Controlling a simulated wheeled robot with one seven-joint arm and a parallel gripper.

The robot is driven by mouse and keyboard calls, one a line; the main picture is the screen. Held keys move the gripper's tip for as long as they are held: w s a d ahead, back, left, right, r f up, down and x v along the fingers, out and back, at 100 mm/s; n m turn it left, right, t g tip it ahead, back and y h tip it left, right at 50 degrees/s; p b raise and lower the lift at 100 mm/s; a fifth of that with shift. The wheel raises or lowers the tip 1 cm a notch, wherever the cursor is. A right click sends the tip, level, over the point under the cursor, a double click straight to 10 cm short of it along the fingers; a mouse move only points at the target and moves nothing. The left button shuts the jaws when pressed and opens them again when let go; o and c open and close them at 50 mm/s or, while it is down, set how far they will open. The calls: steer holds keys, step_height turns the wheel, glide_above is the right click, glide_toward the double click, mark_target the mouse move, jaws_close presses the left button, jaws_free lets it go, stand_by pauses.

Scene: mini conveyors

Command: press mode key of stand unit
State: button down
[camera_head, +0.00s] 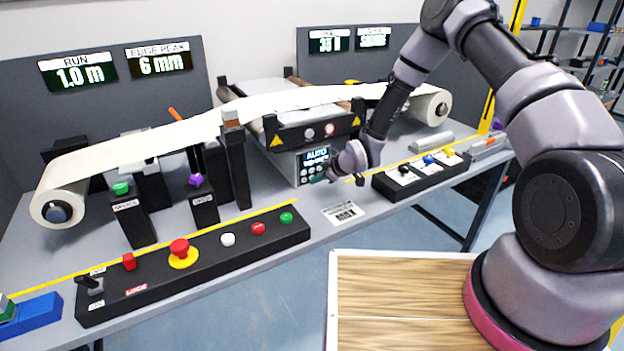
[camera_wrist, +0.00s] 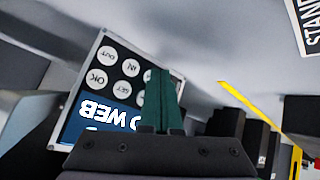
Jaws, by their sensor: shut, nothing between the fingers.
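The stand unit (camera_head: 303,168) is a small grey box under the web table, with a lit screen reading AUTO and round keys below it. In the wrist view its panel (camera_wrist: 97,78) appears upside down, with white keys marked OUT, IN, OK and SET and part of the word WEB on the screen. My gripper (camera_head: 319,179) is in front of the panel's right side. Its green fingers (camera_wrist: 163,78) are shut together and empty, covering part of the key area. No key marked mode is readable. I cannot tell whether the fingertips touch a key.
A black control box (camera_head: 200,265) with a red stop button lies along the front edge. A smaller button box (camera_head: 420,175) is to the right. A white label (camera_head: 344,213) lies on the bench between them. The paper web (camera_head: 215,120) runs above.

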stand_by(0.4)
steer(key=shift+s+d, duration=0.4)
steer(key=shift+s, duration=0.2)
steer(key=shift+d, duration=0.1)
steer(key=shift+s+d, duration=0.7)
steer(key=shift+s, duration=0.35)
steer(key=shift+s+d, duration=0.65)
steer(key=shift+s, duration=0.35)
